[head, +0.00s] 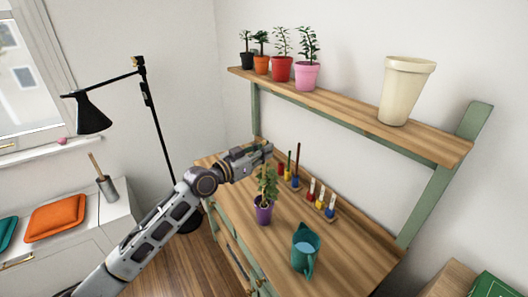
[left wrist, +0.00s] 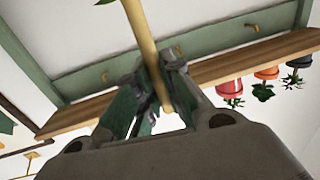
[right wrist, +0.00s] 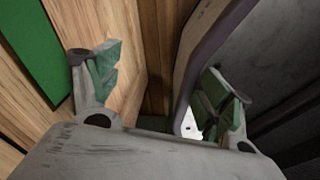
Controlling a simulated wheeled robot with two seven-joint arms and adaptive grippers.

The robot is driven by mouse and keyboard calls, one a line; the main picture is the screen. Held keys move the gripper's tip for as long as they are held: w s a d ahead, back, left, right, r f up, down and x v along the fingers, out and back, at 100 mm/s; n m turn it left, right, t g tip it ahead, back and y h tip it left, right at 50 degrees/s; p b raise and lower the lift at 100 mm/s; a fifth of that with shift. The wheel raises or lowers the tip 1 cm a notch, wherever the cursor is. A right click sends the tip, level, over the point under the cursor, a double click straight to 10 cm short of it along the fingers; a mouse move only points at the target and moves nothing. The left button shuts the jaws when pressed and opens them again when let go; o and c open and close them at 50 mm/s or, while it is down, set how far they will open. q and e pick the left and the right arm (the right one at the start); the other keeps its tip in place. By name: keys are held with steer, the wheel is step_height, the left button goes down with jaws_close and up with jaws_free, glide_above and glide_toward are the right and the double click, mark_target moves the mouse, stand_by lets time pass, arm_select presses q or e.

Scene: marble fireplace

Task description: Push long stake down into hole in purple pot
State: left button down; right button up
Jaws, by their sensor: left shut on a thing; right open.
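The purple pot (head: 263,214) stands on the wooden bench top and holds a leafy green plant (head: 266,182). My left gripper (head: 267,149) is just above the plant's top in the head view. In the left wrist view my left gripper (left wrist: 152,88) is shut on the long stake (left wrist: 140,32), a pale wooden rod passing between its fingers. The stake's lower end and the hole in the pot cannot be made out. My right gripper (right wrist: 160,88) is open and empty in the right wrist view, away from the pot.
A teal watering can (head: 306,248) stands right of the pot. Small tools in coloured holders (head: 322,198) sit behind it. The shelf (head: 340,112) above carries several potted plants and a cream pot (head: 405,90). A black lamp (head: 155,120) stands left. The bench's front right is clear.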

steer(key=shift+a+f, duration=0.1)
steer(key=shift+f, duration=0.1)
steer(key=shift+a+f+b, duration=0.2)
steer(key=shift+a+b, duration=0.05)
steer(key=shift+b, duration=0.05)
steer(key=shift+a, duration=0.2)
steer(key=shift+a+f+b, duration=0.25)
steer(key=shift+f+b, duration=0.35)
stand_by(0.5)
steer(key=shift+w+d, duration=0.1)
steer(key=shift+w, duration=0.05)
steer(key=shift+w+d, duration=0.6)
steer(key=shift+d, duration=0.05)
